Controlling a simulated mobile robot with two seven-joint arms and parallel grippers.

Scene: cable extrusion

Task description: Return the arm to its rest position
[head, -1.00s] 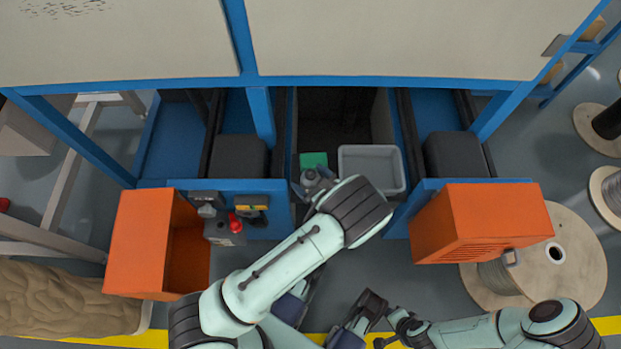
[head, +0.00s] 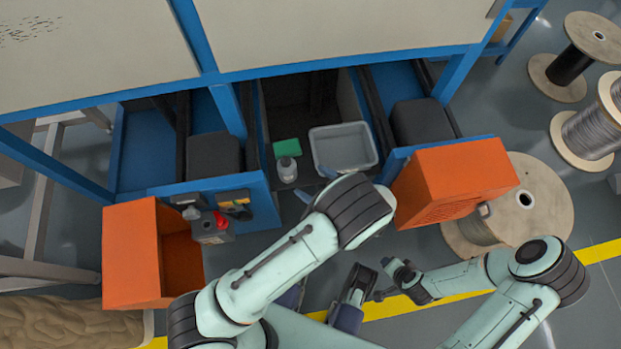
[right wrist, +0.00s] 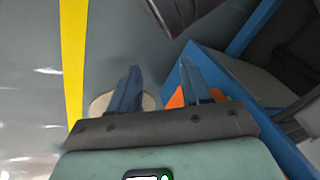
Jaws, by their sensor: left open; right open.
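My left gripper (head: 316,184) is at the front of the machine's open bay, partly hidden by its own wrist. It is open, and its fingertips are apart from the white bottle (head: 287,170). The bottle stands upright in the bay in front of a green block (head: 287,147), with a grey bin (head: 368,150) to its right. My right gripper (right wrist: 160,78) is open and empty in the right wrist view, with floor between its fingers. In the head view the right arm is folded low on the right, over the floor.
Open orange doors or boxes stand left (head: 130,255) and right (head: 455,180) of the bay. A control box with a red knob (head: 221,219) is beside the left one. A wooden cable reel (head: 550,200) lies at right.

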